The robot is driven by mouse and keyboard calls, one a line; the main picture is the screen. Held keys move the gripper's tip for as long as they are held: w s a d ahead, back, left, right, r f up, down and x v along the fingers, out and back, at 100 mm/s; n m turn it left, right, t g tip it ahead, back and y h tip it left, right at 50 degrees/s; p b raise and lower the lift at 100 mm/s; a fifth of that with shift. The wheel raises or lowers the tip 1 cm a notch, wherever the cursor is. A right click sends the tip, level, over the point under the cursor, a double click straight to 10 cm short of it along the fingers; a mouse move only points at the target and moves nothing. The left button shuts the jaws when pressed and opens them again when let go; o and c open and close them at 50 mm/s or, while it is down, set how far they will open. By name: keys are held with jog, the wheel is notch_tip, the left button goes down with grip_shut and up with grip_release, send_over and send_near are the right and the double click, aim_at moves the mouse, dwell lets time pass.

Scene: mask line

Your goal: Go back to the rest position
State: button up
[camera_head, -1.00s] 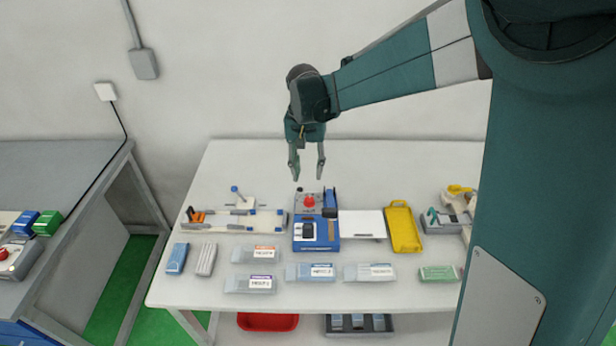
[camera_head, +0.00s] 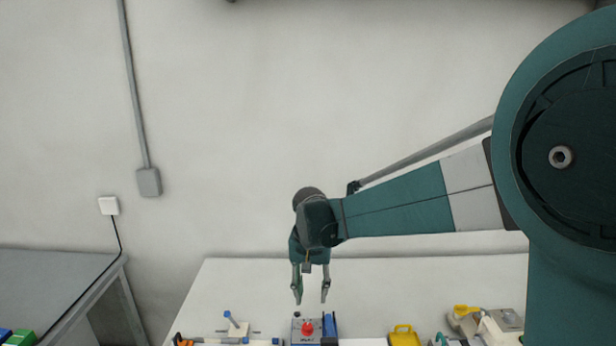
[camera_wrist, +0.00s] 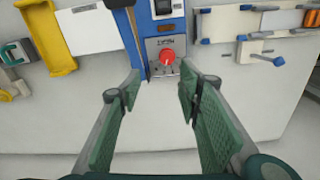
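My gripper (camera_head: 311,291) hangs fingers down above the back of the white table (camera_head: 400,277). Its two green-padded fingers are apart with nothing between them, as the wrist view (camera_wrist: 155,95) also shows. The blue machine with a red button (camera_head: 307,328) is below the gripper in the head view. In the wrist view the red button (camera_wrist: 167,57) lies beyond the fingertips, apart from them. The front of the table is cut off in the head view.
A yellow tray (camera_head: 404,336) is right of the machine. A fixture with a blue-knobbed lever (camera_head: 233,326) is to the left. Grey and yellow tools (camera_head: 480,322) lie at the right. A grey bench (camera_head: 50,280) stands at far left. The wall behind has a grey box (camera_head: 149,182).

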jog(key=s+d+r+n+t, duration=0.1)
jog(key=s+d+r+t, duration=0.1)
jog(key=s+d+r, duration=0.5)
jog(key=s+d+r+t, duration=0.2)
jog(key=s+d+r, duration=0.1)
jog(key=s+d, duration=0.75)
jog(key=s+d+f+t, duration=0.2)
jog(key=s+d, duration=0.1)
jog(key=s, duration=0.8)
jog(key=shift+d+n+t, duration=0.25)
jog(key=shift+n+t, duration=0.05)
jog(key=shift+t, duration=0.1)
jog(key=shift+f, duration=0.1)
dwell(1.0)
notch_tip(320, 180, down, 14)
jog(key=b, duration=1.4)
dwell(1.1)
